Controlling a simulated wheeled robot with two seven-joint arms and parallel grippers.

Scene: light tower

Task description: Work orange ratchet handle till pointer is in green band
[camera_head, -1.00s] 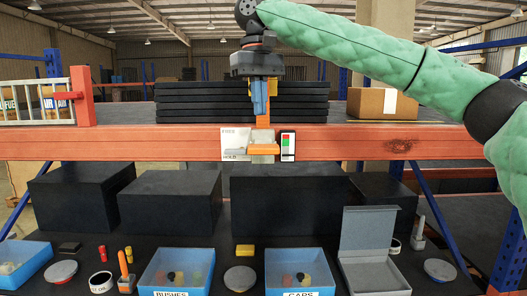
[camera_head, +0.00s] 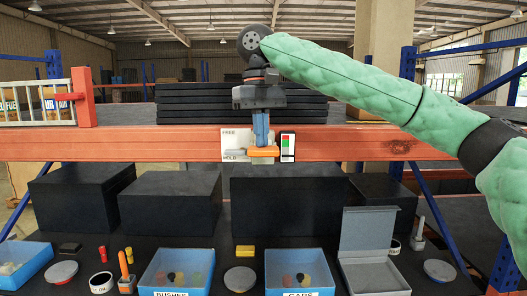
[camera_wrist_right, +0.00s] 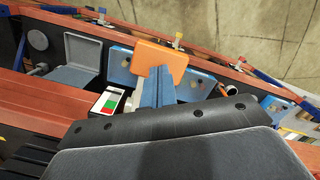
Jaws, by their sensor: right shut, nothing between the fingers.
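The orange ratchet handle (camera_head: 263,152) is at the front of the orange beam and also shows in the wrist view (camera_wrist_right: 160,62). My right gripper (camera_head: 262,143) points down with its blue fingers shut, holding nothing. In the head view its tips are at the handle's top edge; in the wrist view the fingers (camera_wrist_right: 158,88) overlap the handle. Contact looks likely but is not certain. The gauge (camera_head: 288,146), with red and green bands, is just right of the handle and also shows in the wrist view (camera_wrist_right: 110,101). Its pointer is too small to make out. My left gripper is not in view.
A FREE/HOLD card (camera_head: 235,136) with a grey lever (camera_head: 234,153) is left of the handle. Black slabs (camera_head: 200,108) lie behind the gripper. Below are blue bins (camera_head: 300,270), black boxes (camera_head: 170,200) and an open grey case (camera_head: 370,240).

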